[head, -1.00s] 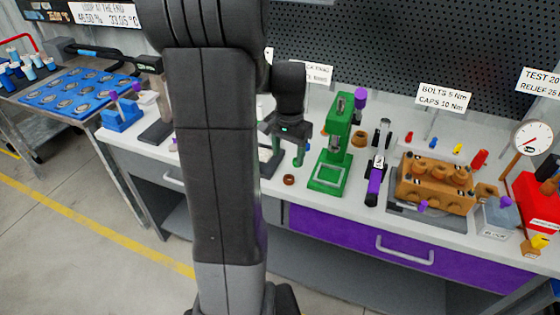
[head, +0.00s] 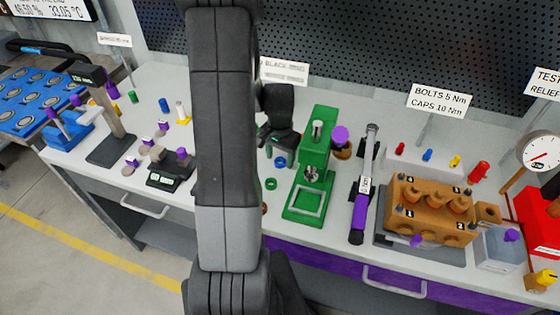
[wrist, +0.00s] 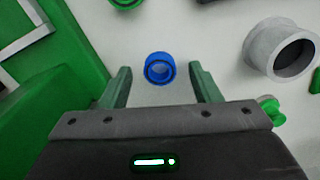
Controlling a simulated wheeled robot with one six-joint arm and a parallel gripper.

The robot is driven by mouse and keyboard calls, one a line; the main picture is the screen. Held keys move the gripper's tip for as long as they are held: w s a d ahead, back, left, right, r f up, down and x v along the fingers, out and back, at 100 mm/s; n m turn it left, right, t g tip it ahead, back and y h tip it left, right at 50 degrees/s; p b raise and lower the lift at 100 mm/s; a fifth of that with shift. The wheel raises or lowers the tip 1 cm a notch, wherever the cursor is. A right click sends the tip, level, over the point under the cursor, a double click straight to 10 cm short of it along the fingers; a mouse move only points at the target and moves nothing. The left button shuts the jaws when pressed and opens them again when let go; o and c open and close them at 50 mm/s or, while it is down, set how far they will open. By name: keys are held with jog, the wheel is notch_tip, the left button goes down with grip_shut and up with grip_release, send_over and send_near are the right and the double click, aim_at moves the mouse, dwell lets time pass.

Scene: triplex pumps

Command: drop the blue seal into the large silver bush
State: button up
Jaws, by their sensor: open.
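The blue seal (wrist: 159,69) is a small ring lying on the light bench top, and it also shows in the head view (head: 280,162). My gripper (wrist: 159,72) is open, its two green fingers apart on either side of the seal in the picture, touching nothing that I can see. In the head view my gripper (head: 278,143) hangs over the bench just behind the seal. The large silver bush (wrist: 281,51) is a grey, hollow cylinder at the right of the wrist view. In the head view I cannot make it out; my arm covers part of the bench.
A green press (head: 312,180) stands close to the right of my gripper in the head view. A green ring (head: 271,184) lies in front of the seal. A torque wrench (head: 364,190) and an orange pump block (head: 432,208) are farther right.

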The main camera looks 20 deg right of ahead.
jog(key=shift+f, duration=0.3)
jog(key=shift+c, duration=0.3)
jog(key=c, duration=1)
jog(key=shift+r, duration=0.1)
